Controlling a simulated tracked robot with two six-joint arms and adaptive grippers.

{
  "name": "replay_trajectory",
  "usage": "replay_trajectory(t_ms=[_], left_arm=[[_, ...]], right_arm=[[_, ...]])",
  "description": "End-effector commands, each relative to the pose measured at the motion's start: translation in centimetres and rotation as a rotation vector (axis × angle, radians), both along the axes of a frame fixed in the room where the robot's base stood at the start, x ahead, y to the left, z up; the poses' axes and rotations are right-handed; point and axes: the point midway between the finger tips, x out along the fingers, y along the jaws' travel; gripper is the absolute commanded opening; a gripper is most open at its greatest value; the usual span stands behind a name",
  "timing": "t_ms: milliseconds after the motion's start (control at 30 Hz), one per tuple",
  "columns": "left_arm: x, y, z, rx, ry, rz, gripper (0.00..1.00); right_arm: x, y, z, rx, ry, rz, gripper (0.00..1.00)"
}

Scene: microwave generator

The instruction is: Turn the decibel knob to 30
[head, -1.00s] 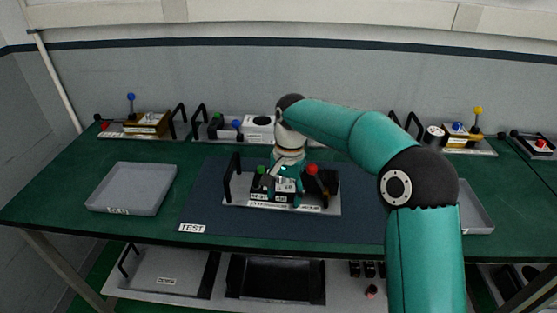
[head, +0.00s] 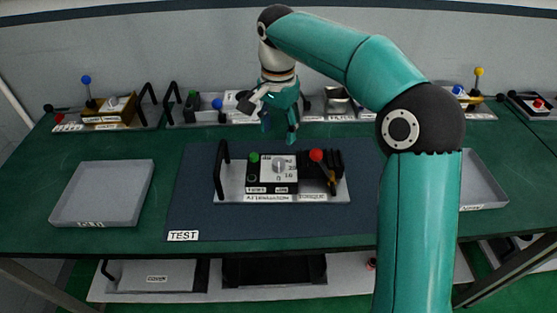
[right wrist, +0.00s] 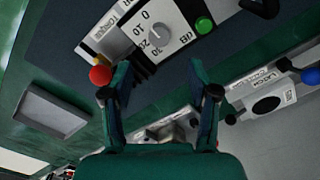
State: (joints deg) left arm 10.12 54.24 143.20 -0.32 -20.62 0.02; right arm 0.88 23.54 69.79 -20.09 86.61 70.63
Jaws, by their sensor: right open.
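The decibel knob (head: 280,166) is a light grey dial on the white scale plate of the attenuator unit (head: 230,196), on the dark blue TEST mat. In the right wrist view the knob (right wrist: 157,36) sits beyond the fingertips, with 0, 10, 20 and 30 printed around it. I cannot tell which number its pointer faces. My right gripper (head: 279,131) is open and empty, above and behind the unit, apart from the knob. In the right wrist view its two fingers (right wrist: 160,68) are spread. My left gripper is out of view.
A green button (head: 253,158) is left of the knob and a red-ball lever (head: 317,156) right of it. A black handle (head: 222,165) stands at the unit's left end. Grey trays (head: 103,190) lie on both sides. More units line the back.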

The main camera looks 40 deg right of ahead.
Motion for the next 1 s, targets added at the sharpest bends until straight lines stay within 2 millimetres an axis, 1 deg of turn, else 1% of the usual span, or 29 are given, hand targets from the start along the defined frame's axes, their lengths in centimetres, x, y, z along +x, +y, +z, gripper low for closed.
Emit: replay_trajectory(t_ms=[33, 200, 400, 500, 700, 933, 1000], left_arm=[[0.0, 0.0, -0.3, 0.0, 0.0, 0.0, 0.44], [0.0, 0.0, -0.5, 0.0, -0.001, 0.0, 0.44], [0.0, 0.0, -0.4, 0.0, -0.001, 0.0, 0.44], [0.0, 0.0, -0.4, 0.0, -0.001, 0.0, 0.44], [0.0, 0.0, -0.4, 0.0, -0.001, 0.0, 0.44], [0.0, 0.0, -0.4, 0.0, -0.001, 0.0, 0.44], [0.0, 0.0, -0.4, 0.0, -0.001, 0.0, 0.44]], right_arm=[[-0.1, 0.0, -1.4, 0.0, 0.005, 0.001, 0.6], [-0.1, 0.0, -5.0, 0.001, 0.003, 0.001, 0.6], [-0.1, 0.0, -8.3, 0.0, 0.003, 0.0, 0.6], [0.0, 0.0, -9.3, 0.0, 0.002, 0.002, 0.6], [0.0, 0.0, -10.1, 0.0, 0.0, 0.002, 0.6], [0.0, 0.1, -10.2, 0.0, -0.001, 0.003, 0.6], [0.0, 0.1, -10.2, 0.0, -0.001, 0.003, 0.48]])
